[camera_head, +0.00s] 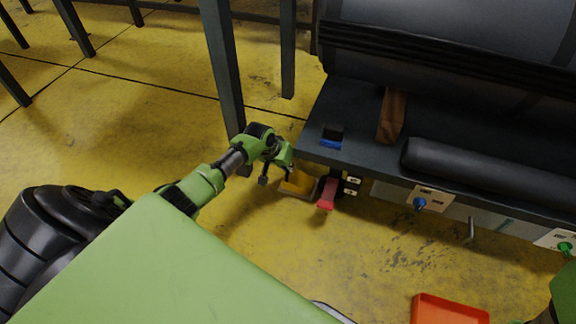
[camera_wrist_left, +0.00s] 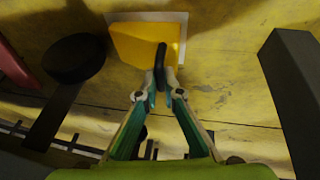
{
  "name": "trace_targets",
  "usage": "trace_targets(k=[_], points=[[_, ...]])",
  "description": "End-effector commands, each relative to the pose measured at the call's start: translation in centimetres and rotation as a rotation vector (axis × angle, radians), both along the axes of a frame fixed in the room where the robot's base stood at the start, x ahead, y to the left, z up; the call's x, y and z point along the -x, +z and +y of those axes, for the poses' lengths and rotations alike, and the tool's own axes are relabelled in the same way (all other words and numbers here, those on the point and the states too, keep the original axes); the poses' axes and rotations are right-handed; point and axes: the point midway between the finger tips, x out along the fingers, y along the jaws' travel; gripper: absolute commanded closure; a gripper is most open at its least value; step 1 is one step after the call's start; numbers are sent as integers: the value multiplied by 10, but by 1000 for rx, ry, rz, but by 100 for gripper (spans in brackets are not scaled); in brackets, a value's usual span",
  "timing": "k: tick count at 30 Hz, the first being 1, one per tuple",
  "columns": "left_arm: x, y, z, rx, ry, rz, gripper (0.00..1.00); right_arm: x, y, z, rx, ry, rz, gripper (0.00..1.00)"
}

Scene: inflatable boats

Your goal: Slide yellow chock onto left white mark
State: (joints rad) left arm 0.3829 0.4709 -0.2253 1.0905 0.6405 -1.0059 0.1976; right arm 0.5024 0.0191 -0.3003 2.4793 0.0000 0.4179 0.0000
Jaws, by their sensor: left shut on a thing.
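The yellow chock (camera_head: 299,181) is on the floor beside the dark bench's front left corner. It also shows in the left wrist view (camera_wrist_left: 134,44), with a black handle (camera_wrist_left: 161,62) on its near right side. A pale, whitish square mark (camera_wrist_left: 180,18) lies beneath the chock, showing along its far and right edges; the near part is hidden. My left gripper (camera_wrist_left: 160,88) is shut on the black handle, and in the head view the gripper (camera_head: 277,170) is just left of the chock. My right gripper is not in view.
The dark bench (camera_head: 335,115) overhangs close to the chock, with a red pedal-like part (camera_head: 327,194) just right of it. A dark post (camera_head: 224,70) stands behind my left arm. An orange tray (camera_head: 447,310) is at bottom right. Yellow floor (camera_head: 290,260) in front is mostly clear.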

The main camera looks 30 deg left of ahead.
Motion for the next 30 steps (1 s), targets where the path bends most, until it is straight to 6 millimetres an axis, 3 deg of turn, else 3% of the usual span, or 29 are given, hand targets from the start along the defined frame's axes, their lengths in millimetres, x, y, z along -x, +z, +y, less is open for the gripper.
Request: trace_targets(k=[8,9,11,23,30], points=[[-1,0,0,-1,1,-3,100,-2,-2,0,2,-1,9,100],[-1,0,0,0,0,-3,88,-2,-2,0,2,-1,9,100],[-1,0,0,0,0,-3,73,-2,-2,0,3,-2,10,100],[1,2,0,0,0,-1,73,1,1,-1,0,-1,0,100],[11,24,3,-2,-2,-2,73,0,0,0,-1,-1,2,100]])
